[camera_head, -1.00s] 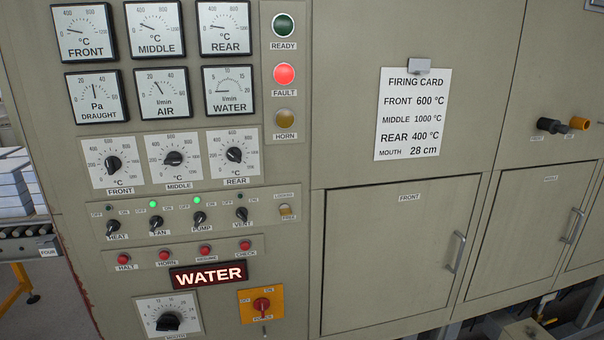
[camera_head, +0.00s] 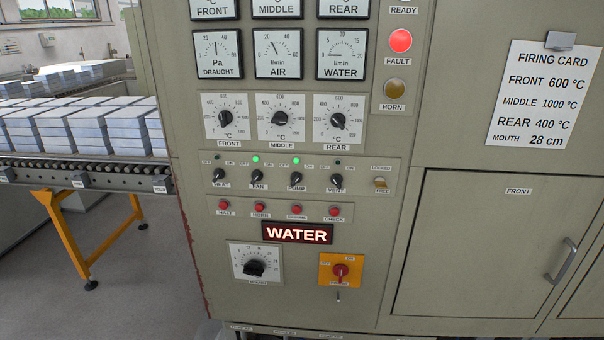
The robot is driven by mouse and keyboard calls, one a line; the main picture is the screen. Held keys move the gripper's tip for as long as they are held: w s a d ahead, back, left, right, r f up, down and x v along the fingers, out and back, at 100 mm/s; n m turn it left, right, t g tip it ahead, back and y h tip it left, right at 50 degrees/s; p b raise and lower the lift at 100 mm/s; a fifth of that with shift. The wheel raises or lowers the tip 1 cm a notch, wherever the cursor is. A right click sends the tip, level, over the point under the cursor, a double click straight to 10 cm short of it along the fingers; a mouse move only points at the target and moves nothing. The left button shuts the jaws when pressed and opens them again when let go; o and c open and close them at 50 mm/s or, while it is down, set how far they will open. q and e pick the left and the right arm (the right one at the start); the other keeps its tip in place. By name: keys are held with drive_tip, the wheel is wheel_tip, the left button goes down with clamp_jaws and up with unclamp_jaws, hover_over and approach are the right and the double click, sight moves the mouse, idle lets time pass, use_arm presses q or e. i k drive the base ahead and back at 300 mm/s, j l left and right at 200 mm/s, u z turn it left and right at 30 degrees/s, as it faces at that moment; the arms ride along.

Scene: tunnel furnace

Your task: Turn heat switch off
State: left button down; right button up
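The heat switch (camera_head: 219,175) is a small black rotary knob at the left end of the switch row, labelled HEAT, with OFF marked on its left and ON on its right. The lamp above it (camera_head: 217,157) is dark. The knob is too small to tell its exact direction. Beside it in the row are the fan switch (camera_head: 257,178) and the pump switch (camera_head: 297,179), both with green lamps lit, and the vent switch (camera_head: 337,181) with a dark lamp. Neither of my grippers is in view.
A red FAULT lamp (camera_head: 400,41) glows and a WATER sign (camera_head: 297,233) is lit. Red buttons sit below the switches, with a red power switch (camera_head: 341,270) on a yellow plate lower down. A roller conveyor (camera_head: 100,172) with stacked blocks stands left. Nothing blocks the panel front.

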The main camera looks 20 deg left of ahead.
sight(219, 174)
drive_tip(key=u, duration=1.25)
